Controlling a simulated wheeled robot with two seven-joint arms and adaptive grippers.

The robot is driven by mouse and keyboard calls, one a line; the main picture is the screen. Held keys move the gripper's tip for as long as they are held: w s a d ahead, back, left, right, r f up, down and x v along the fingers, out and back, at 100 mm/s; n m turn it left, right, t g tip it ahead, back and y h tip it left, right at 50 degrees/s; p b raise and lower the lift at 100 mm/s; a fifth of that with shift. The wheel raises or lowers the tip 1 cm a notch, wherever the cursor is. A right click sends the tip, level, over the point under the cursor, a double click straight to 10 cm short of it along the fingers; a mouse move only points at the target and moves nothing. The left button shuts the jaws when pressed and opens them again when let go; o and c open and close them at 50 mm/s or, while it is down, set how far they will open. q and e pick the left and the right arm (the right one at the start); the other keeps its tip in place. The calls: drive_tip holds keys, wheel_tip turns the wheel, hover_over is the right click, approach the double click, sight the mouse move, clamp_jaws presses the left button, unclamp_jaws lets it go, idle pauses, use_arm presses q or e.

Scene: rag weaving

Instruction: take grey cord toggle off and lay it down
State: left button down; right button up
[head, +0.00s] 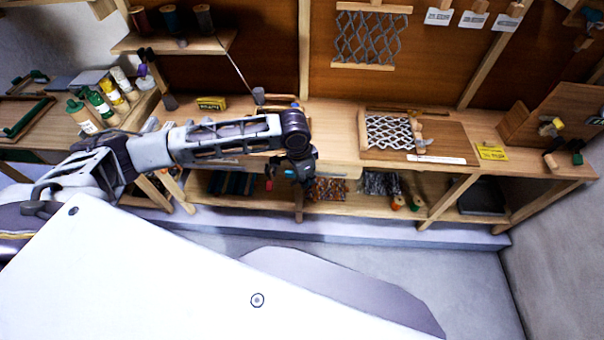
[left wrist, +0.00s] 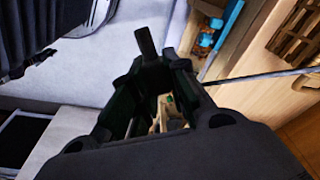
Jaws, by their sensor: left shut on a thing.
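My left gripper (head: 298,180) is in front of the workbench's front edge in the head view, pointing down. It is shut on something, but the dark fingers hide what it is. In the left wrist view the gripper (left wrist: 155,100) fills the middle, with a small pale wooden piece with a green spot (left wrist: 168,100) showing between its dark parts. I cannot make out the grey cord toggle for certain. A small dark grey piece (head: 259,95) stands on the bench at the lower end of a thin cord (head: 235,66). My right gripper is out of view.
The workbench (head: 340,140) holds a frame with white netting (head: 389,132), a yellow card (head: 491,153) and a yellow box (head: 211,103). Bottles (head: 100,105) stand at left. A lower shelf holds bundles (head: 381,183). Bare bench top shows around the netting frame.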

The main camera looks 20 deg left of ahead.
use_arm(q)
drive_tip(key=shift+s+d+f+m+g+y, duration=0.2)
drive_tip(key=shift+s+d+f+m, duration=0.1)
drive_tip(key=shift+d+m, duration=0.6)
drive_tip(key=shift+s+d+f+m+g+y, duration=0.25)
drive_tip(key=shift+d+m, duration=0.5)
drive_tip(key=shift+m, duration=0.3)
drive_tip(key=shift+s+d+f+m+g+y, duration=0.2)
drive_tip(key=shift+d+f+m, duration=0.1)
drive_tip(key=shift+d+m, duration=0.6)
